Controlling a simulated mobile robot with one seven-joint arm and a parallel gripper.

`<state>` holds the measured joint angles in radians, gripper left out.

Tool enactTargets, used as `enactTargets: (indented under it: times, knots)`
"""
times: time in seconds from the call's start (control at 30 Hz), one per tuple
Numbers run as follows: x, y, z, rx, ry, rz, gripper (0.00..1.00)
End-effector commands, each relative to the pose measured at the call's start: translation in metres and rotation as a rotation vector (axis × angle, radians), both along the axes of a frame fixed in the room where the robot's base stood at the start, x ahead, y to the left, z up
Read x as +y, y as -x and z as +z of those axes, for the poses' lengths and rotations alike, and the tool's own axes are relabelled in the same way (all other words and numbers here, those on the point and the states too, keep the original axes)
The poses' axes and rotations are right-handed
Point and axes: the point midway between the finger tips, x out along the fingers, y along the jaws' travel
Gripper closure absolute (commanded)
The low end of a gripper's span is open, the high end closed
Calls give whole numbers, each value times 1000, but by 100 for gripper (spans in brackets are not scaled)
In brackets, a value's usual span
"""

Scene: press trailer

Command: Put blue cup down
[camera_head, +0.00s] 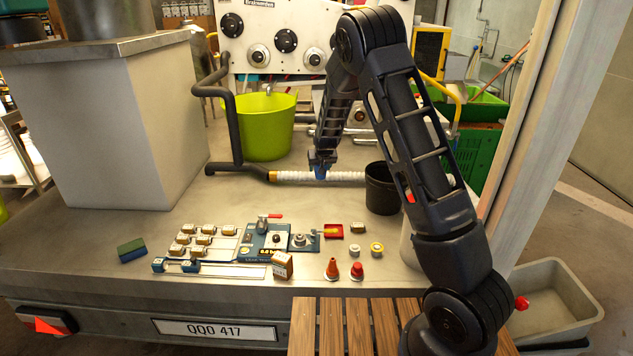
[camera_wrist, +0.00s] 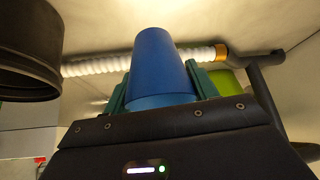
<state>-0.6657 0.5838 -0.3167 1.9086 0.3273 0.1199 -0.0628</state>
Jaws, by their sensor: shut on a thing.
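The blue cup (camera_wrist: 160,62) fills the middle of the wrist view, between the two green fingers of my gripper (camera_wrist: 160,88), which is shut on it. In the head view only a small part of the blue cup (camera_head: 320,173) shows below my gripper (camera_head: 321,163). They are in front of the white ribbed hose, left of the black bucket. The cup's height over the trailer top is hard to judge.
The white hose (camera_head: 345,176) runs to a dark pipe (camera_head: 236,125). The black bucket (camera_head: 381,188) stands close on the right, and a lime tub (camera_head: 263,127) behind. Small parts and a blue panel (camera_head: 268,240) lie in front. Bare trailer top lies between.

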Motion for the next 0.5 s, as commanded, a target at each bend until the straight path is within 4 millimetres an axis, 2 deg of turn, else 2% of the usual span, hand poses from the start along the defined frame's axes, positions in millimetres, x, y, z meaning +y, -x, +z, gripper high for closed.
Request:
enactTargets:
  times: [0.17, 0.3, 0.5]
  knots:
    - [20, -31, 4, -2, 0, 15, 64]
    - [46, -69, 5, -3, -1, 31, 64]
    - [80, -113, 5, -1, 1, 53, 64]
